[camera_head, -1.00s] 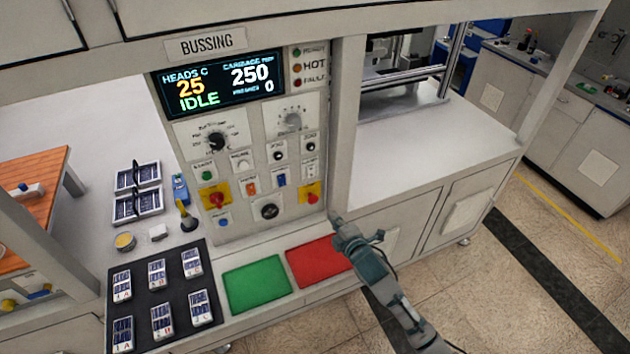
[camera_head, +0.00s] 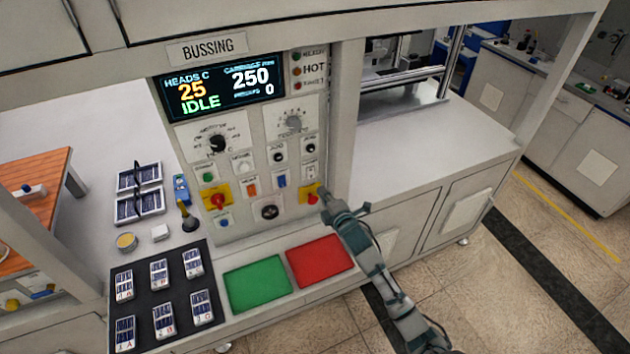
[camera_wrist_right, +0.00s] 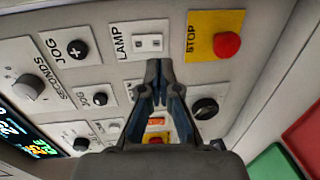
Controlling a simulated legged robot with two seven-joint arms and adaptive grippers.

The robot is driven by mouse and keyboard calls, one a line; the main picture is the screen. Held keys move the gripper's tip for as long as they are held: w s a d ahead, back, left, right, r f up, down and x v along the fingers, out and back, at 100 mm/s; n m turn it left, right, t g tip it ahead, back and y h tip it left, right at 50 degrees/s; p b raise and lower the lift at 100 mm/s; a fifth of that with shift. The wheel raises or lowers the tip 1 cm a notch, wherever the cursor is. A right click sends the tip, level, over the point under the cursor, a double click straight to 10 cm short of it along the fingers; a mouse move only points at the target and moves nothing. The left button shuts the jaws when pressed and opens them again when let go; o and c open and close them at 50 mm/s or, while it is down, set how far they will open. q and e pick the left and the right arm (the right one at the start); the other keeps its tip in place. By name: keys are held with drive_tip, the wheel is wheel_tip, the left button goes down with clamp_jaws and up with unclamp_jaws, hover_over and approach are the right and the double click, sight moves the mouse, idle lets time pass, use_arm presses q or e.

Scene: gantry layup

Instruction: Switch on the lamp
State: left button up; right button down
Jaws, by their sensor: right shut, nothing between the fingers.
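The lamp switch (camera_wrist_right: 148,42) is a small white rocker on a white plate marked LAMP; the wrist view shows it clearly. In the head view its plate (camera_head: 310,171) is small, on the right side of the control panel. My right gripper (camera_wrist_right: 158,68) is shut and empty. Its tips appear just below the lamp plate in the wrist view; I cannot tell whether they touch the panel. In the head view the right gripper (camera_head: 326,194) is beside the red stop button, lower than the lamp plate. My left gripper is out of view.
The red STOP button (camera_wrist_right: 227,44) on its yellow plate is close to the fingertips. Other knobs, including a black one (camera_wrist_right: 205,108), crowd the panel. Green (camera_head: 257,284) and red (camera_head: 320,260) pads lie on the ledge below. A panel-side post (camera_head: 346,120) stands close.

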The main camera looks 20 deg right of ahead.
sight(312, 178)
drive_tip(key=w, duration=0.4)
drive_tip(key=w+p, duration=0.1)
drive_tip(key=w, duration=0.1)
drive_tip(key=shift+w+f, duration=0.2)
drive_tip(key=shift+f, duration=0.2)
drive_tip(key=shift+w+f+t+b, duration=0.3)
drive_tip(key=shift+f+b, duration=0.1)
drive_tip(key=shift+b, duration=0.65)
drive_tip(key=shift+s+r+p, duration=0.15)
drive_tip(key=shift+r+p, duration=0.15)
drive_tip(key=shift+p, duration=0.1)
drive_tip(key=shift+f, duration=0.1)
